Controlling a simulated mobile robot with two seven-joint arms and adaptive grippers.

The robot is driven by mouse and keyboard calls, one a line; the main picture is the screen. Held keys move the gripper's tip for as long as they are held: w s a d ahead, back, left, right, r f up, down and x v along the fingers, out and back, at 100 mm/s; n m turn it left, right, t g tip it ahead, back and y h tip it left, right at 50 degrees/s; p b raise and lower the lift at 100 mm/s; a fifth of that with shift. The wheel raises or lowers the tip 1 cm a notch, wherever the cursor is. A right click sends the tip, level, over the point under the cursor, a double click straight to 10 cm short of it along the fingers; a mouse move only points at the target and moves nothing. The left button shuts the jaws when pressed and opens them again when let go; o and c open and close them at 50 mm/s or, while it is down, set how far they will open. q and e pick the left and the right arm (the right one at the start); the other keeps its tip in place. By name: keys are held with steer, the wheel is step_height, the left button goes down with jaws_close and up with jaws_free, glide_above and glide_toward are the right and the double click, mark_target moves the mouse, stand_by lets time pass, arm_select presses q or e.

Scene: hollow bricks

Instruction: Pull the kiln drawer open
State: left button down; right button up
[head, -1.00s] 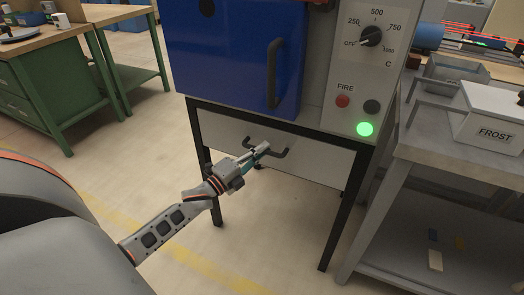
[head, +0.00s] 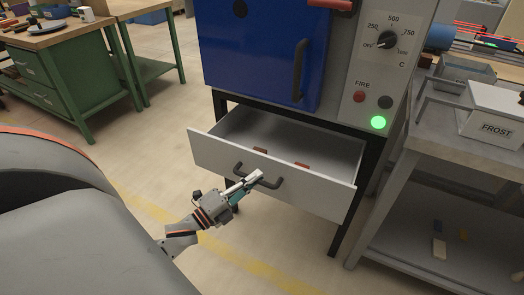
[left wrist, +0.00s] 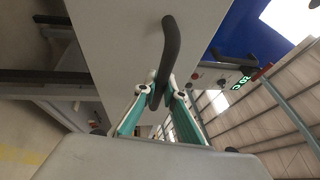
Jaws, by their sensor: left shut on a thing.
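The kiln drawer (head: 310,186) has a pale grey front and stands open below the blue kiln (head: 262,50). Its inside shows from above, with a few small reddish-brown bricks (head: 301,165) partly hidden behind the front panel. My left gripper (head: 257,176) is shut on the dark bar handle (head: 271,184) of the drawer. In the left wrist view the two teal-sided fingers (left wrist: 160,100) close around the handle (left wrist: 168,45). My right gripper is not in view.
A grey metal bench (head: 424,183) with a white FROST box (head: 492,122) stands close on the right. Green workbenches (head: 70,78) stand at the back left. The floor in front of the drawer (head: 260,250) is clear apart from my arm.

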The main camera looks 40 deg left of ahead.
arm_select(q)
steer(key=s+d, duration=0.1)
steer(key=s, duration=0.5)
steer(key=shift+s+d, duration=0.25)
steer(key=shift+d, duration=0.05)
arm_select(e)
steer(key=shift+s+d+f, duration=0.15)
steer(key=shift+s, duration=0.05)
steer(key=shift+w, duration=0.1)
arm_select(q)
steer(key=c, duration=2.1)
jaws_free()
steer(key=v, duration=1.2)
